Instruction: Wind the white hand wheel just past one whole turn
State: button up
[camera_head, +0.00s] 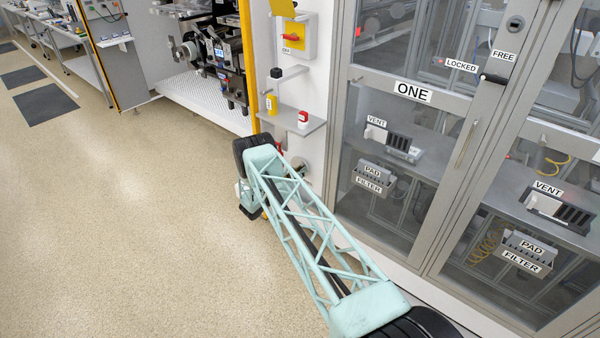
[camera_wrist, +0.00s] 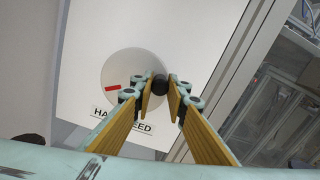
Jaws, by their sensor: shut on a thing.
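The hand wheel (camera_wrist: 120,68) is a pale disc on a white panel in the wrist view. It has a red mark (camera_wrist: 112,88) toward its lower left and a dark round knob (camera_wrist: 160,84) at its right edge. My gripper (camera_wrist: 160,88) has its fingers closed around the knob. A label (camera_wrist: 124,120) below the wheel is partly covered by a finger and ends in "EED". In the head view my arm hides most of the wheel.
A glass-doored cabinet (camera_head: 412,95) marked "ONE" stands right of the panel. The floor (camera_head: 120,220) to the left is clear.

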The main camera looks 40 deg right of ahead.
jog(key=shift+s+f+m+b, duration=0.1)
jog(key=shift+f+m+b, duration=0.1)
jog(key=shift+m+b, duration=0.1)
jog(key=shift+s+f+m+b, duration=0.1)
jog(key=shift+f+m+b, duration=0.45)
jog(key=shift+m+b, duration=0.7)
jog(key=shift+s+f+m+b, duration=0.1)
jog(key=shift+f+m+b, duration=0.55)
jog(key=shift+m, duration=1.05)
jog(key=shift+f+m+b, duration=0.4)
jog(key=shift+m+b, duration=0.75)
jog(key=shift+m, duration=0.3)
jog(key=o, duration=0.9)
